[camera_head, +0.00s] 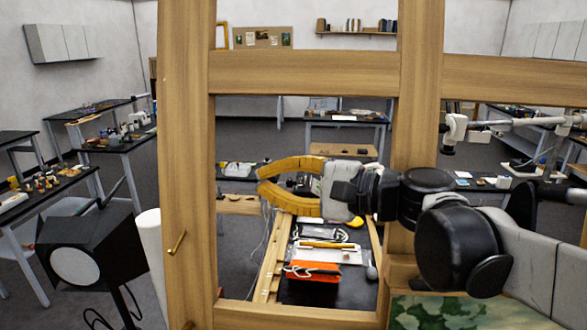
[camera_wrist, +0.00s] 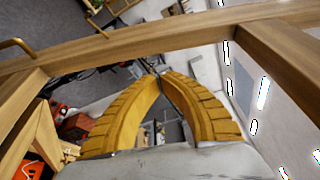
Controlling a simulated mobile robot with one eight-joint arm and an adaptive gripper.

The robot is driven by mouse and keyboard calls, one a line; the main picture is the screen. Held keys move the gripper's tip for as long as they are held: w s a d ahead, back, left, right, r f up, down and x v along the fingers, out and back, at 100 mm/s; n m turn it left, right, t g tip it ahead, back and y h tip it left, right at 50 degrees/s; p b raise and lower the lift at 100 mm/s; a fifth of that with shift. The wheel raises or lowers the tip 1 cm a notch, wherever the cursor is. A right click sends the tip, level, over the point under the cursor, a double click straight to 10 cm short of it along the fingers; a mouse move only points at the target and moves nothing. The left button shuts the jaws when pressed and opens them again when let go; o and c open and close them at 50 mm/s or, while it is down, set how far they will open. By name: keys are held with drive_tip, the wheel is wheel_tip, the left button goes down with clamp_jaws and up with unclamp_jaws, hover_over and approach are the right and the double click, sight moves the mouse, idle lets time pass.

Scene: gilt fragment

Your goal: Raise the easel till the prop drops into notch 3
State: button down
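A large upright wooden frame (camera_head: 186,150), apparently the easel, fills the near part of the head view. It has posts, an upper crossbar (camera_head: 300,73) and a lower crossbar (camera_head: 290,316). A brass hook-like piece (camera_head: 177,243) is on its left post. In the wrist view a wooden bar (camera_wrist: 150,47) crosses beyond the fingertips. My gripper (camera_head: 260,179) has yellow fingers and hangs in the frame's opening, apart from the bars. In the wrist view its tips (camera_wrist: 161,74) are together with nothing seen between them. I cannot make out the prop or numbered notches.
A black-topped bench (camera_head: 305,292) with an orange item (camera_head: 313,271) and tools lies beyond the opening. A black lamp (camera_head: 90,255) stands at left. A green painted panel (camera_head: 480,312) is at lower right, below my arm. More benches stand behind.

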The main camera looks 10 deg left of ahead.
drive_tip(key=p+x, duration=0.1)
drive_tip(key=x, duration=0.8)
drive_tip(key=shift+a+p, duration=0.35)
drive_tip(key=shift+a, duration=0.05)
drive_tip(key=shift+f, duration=0.1)
